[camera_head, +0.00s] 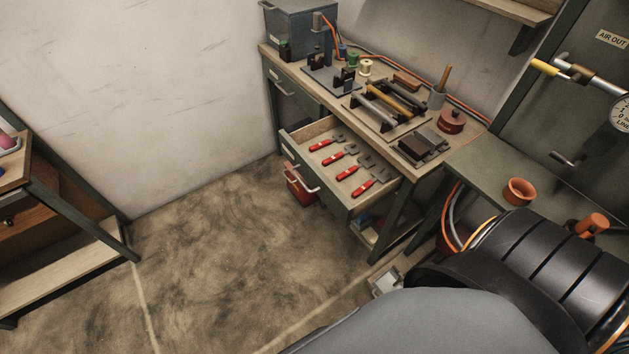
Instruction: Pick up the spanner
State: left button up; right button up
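An open drawer (349,202) sticks out from the front of the workbench. Several red-handled tools with grey metal heads lie in it in a slanting row, apart from each other. They are the far tool (321,145), the one in front of it (334,159), a third (348,173) and the nearest (364,188). They look like spanners, but their heads are too small to tell exactly. Neither of my grippers is in view.
The workbench (266,49) holds a metal box (300,27), bars on a rack (392,97) and a red pot (451,121). A red container (299,187) stands below the drawer. A lower table (480,169) stands at right. The floor (235,250) left of the drawer is clear.

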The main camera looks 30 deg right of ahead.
aim_at(325, 143)
jog(key=z, duration=3)
jog(key=u, duration=0.4)
jog(key=j+u, duration=0.15)
jog(key=u, duration=0.7)
jog(key=i+u, duration=0.1)
jog(key=u, duration=0.3)
jog(key=i+j, duration=0.25)
